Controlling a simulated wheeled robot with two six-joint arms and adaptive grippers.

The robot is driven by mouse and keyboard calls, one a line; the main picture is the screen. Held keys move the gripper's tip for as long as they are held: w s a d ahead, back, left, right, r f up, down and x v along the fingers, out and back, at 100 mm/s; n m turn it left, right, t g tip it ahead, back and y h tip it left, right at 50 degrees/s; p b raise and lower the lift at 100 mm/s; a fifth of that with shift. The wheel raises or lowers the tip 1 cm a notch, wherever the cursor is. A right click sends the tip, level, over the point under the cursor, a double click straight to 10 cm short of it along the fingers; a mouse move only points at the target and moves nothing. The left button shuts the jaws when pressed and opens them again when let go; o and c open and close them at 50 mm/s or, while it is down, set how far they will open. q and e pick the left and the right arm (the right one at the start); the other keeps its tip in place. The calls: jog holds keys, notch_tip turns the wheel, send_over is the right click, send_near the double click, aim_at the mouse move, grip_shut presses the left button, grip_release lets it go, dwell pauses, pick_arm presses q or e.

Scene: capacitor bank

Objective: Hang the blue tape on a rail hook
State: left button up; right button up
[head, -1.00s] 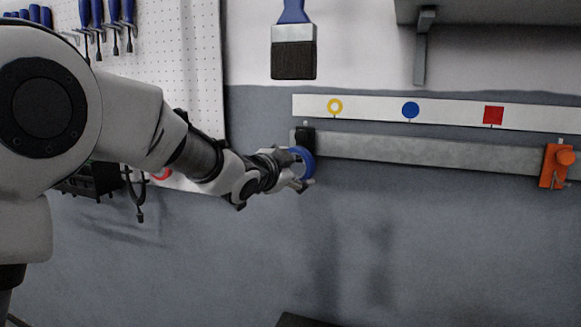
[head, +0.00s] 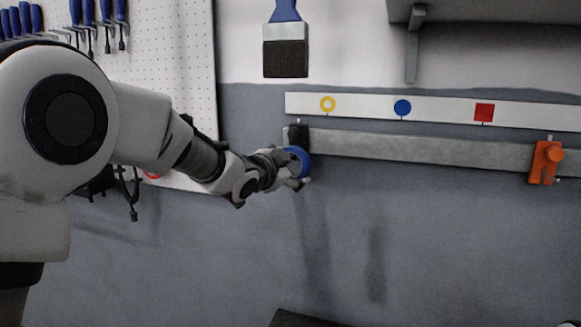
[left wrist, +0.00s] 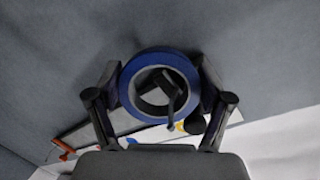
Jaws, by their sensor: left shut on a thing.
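The blue tape (head: 303,158) is a blue ring at the left end of the grey rail (head: 430,149). My left gripper (head: 297,166) is shut on it. In the left wrist view, the tape (left wrist: 128,89) sits between the two fingers (left wrist: 159,90) with its hole facing the camera. A black hook (head: 298,133) on the rail is just above the tape in the head view. In the left wrist view, a dark hook-like piece (left wrist: 171,93) shows across the hole and lower rim. I cannot tell whether it passes through the hole. My right gripper is not in view.
A white strip (head: 360,107) above the rail bears a yellow ring, a blue disc (head: 402,107) and a red square (head: 484,112). An orange clamp (head: 545,161) is on the rail's right end. A brush (head: 285,55) hangs above. The wall below the rail is clear.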

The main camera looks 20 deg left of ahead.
pick_arm(q)
jog(key=o, duration=1.1)
jog(key=shift+f, duration=0.3)
jog(key=shift+c, duration=0.2)
jog(key=shift+w, duration=0.1)
jog(key=shift+r, duration=0.1)
